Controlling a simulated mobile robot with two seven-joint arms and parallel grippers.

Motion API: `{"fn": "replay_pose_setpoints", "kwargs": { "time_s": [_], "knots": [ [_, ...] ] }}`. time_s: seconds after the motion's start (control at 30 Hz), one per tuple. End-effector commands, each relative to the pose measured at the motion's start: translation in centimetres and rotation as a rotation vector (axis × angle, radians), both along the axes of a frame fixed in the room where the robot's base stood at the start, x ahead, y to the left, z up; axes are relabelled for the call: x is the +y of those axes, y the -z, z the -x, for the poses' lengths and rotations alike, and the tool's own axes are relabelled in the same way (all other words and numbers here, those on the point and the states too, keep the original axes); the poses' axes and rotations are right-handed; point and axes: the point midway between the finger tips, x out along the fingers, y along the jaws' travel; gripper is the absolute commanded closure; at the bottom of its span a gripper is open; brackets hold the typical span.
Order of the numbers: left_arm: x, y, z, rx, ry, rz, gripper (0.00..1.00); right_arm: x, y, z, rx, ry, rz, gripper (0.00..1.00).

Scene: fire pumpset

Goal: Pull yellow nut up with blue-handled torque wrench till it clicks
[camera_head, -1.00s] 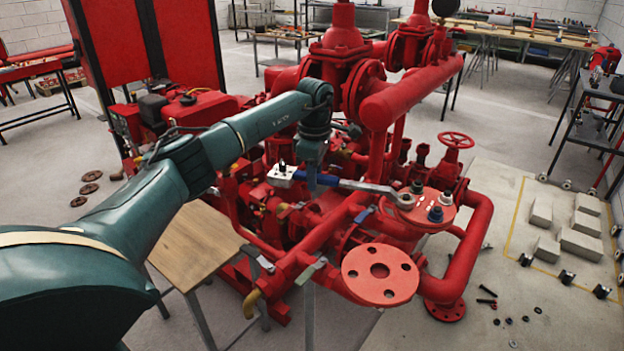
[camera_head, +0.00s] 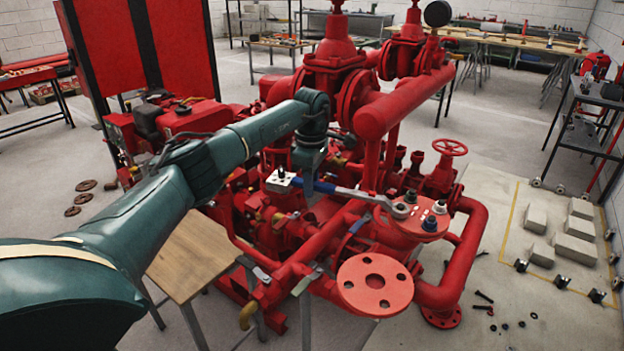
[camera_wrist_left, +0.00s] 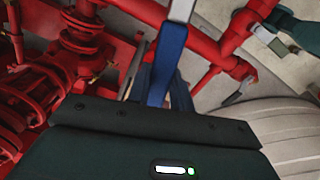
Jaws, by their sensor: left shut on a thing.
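My left gripper (camera_head: 306,186) reaches down from above and is shut on the blue handle. The handle also shows in the left wrist view (camera_wrist_left: 167,62), between the fingers. The wrench's ring head (camera_head: 401,210) is at the left edge of a red flange (camera_head: 418,228). I cannot make out a yellow nut; whatever is inside the ring is too small to tell. My right gripper is not in view.
Dark, pale-topped and blue-topped (camera_head: 430,223) fasteners stand on the flange beside the ring. A red handwheel (camera_head: 450,147) rises behind it, and a larger bare flange (camera_head: 375,285) is in front. Red pipes surround the wrench. A wooden-topped table (camera_head: 195,255) stands at left.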

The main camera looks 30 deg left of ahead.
Motion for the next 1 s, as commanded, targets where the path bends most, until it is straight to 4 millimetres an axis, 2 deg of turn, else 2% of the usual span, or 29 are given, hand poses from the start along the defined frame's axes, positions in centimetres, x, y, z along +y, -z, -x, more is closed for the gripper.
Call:
{"fn": "replay_pose_setpoints", "kwargs": {
  "time_s": [0.57,1.0],
  "knots": [
    [0.0,-0.3,0.1,-0.002,-0.008,0.001,1.00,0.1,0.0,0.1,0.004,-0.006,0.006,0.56],
    [0.0,-2.3,0.1,-0.001,-0.008,0.001,1.00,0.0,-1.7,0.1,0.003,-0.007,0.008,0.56]
  ]
}}
